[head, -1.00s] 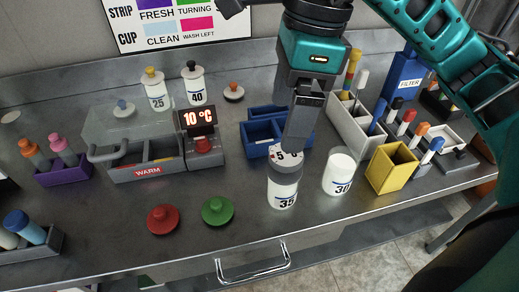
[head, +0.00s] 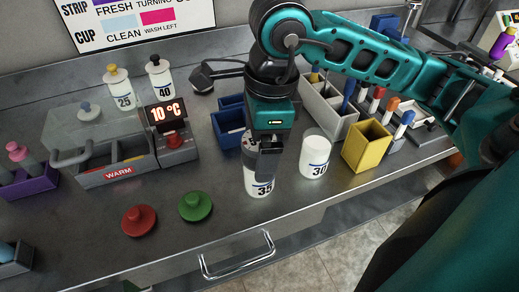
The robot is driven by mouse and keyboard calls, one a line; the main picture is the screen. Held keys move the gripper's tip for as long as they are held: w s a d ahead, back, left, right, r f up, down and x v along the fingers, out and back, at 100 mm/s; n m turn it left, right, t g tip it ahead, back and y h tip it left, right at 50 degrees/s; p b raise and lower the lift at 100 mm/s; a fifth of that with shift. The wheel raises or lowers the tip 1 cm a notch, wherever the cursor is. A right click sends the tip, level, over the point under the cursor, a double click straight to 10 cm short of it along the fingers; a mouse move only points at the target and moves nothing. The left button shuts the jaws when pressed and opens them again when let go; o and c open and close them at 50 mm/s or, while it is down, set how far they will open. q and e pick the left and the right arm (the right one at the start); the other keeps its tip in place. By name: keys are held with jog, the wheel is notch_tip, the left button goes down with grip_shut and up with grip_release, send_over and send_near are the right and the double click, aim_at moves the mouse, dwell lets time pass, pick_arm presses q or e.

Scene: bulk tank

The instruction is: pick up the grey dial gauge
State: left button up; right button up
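A white cup marked 35 (head: 260,186) stands near the front of the steel bench. A grey round piece (head: 243,157), apparently the dial gauge with a pale face, sits on top of it and is mostly hidden by my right gripper. My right gripper (head: 268,160) points down from above, right over the cup's top and overlapping the grey piece. Its fingers are seen edge-on, so I cannot tell whether they are open or touch the gauge. My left gripper is not in view.
A white cup marked 30 (head: 315,157) and a yellow bin (head: 367,148) stand close on the right. Blue bins (head: 228,128) are behind. Red (head: 139,220) and green (head: 195,206) knobbed discs lie front left.

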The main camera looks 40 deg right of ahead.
jog(key=shift+w+a+f, duration=0.1)
jog(key=shift+f, duration=0.55)
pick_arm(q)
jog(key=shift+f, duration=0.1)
pick_arm(e)
jog(key=c, duration=1.2)
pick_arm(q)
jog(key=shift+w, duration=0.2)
pick_arm(e)
jog(key=shift+r, duration=0.15)
